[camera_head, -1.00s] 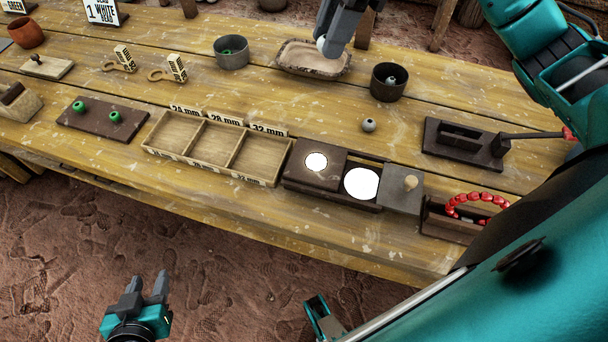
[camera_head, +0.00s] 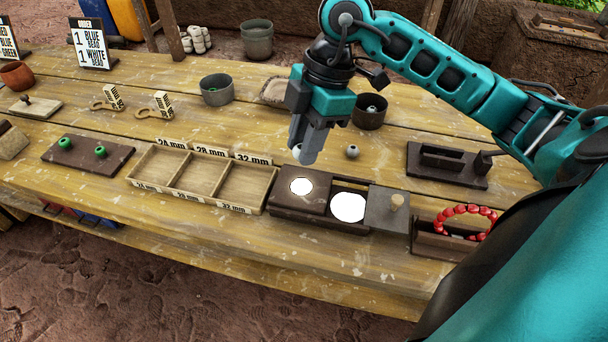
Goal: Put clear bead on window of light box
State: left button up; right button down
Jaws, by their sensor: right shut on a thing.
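My right gripper (camera_head: 306,156) points down and is shut on a pale, whitish bead (camera_head: 299,152), partly hidden by the fingers. It holds the bead just behind the light box, close to its smaller window in the picture. The dark light box (camera_head: 283,204) shows two bright round windows, a smaller one (camera_head: 301,187) on a raised lid at left and a larger one (camera_head: 347,207) to its right. Nothing lies on either window. A grey sliding block with a knob (camera_head: 397,202) is at the box's right end. My left gripper is out of view.
A grey bead (camera_head: 352,151) lies loose behind the box. A sorting tray (camera_head: 139,186) marked 24, 28 and 32 mm stands to the left, empty. A dark cup (camera_head: 369,112) and a shallow tray (camera_head: 272,91) stand behind my gripper. Red beads (camera_head: 466,210) are at right.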

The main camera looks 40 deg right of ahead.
aim_at(299, 188)
notch_tip(299, 188, down, 3)
jog(key=shift+f, duration=0.1)
pick_arm(q)
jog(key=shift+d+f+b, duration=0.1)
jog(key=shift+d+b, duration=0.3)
jog(key=shift+b, duration=0.05)
pick_arm(e)
jog(key=shift+f, duration=2.05)
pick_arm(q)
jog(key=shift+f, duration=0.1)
pick_arm(e)
jog(key=shift+f, duration=0.1)
jog(key=c, duration=0.9)
grip_release()
jog(key=shift+o, duration=0.2)
pick_arm(q)
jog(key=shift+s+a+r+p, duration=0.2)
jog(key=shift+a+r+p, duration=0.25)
jog(key=shift+p, duration=0.4)
pick_arm(e)
jog(key=v, duration=1.2)
